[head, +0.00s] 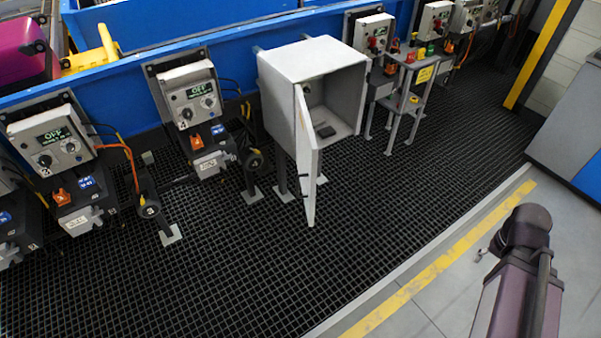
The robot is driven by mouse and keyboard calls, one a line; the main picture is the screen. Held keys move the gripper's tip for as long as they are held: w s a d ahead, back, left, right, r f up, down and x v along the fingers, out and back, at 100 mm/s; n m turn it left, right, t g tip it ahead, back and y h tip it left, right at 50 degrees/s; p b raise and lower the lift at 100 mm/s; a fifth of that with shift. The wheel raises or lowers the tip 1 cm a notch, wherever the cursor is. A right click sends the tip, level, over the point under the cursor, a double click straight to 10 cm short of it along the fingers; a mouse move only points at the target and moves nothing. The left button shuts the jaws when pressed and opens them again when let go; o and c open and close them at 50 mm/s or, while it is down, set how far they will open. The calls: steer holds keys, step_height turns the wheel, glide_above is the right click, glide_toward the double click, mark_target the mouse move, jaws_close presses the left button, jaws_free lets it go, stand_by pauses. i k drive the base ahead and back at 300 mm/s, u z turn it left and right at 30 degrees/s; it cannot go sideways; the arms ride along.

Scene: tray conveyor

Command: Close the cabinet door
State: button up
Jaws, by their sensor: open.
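The grey cabinet (283,88) stands on legs on the black grating, near the middle of the head view. Its door (306,158) is hinged at the left side of the opening and stands wide open, swung out toward the camera. My gripper cannot be made out. Only a dark part of my arm shows at the lower right, well apart from the door. A small grey piece sticks out beside it, too small to identify.
Control boxes (189,98) on posts line the blue conveyor (225,45) left and right of the cabinet. A grey stand (409,85) with coloured buttons is right of it. The grating (260,265) before the door is clear, edged by a yellow floor line (440,262).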

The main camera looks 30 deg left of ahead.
mark_target(307, 149)
steer(key=z, duration=0.15)
steer(key=k, duration=0.6)
steer(key=u, duration=1.35)
steer(key=i, duration=1)
steer(key=z, duration=0.1)
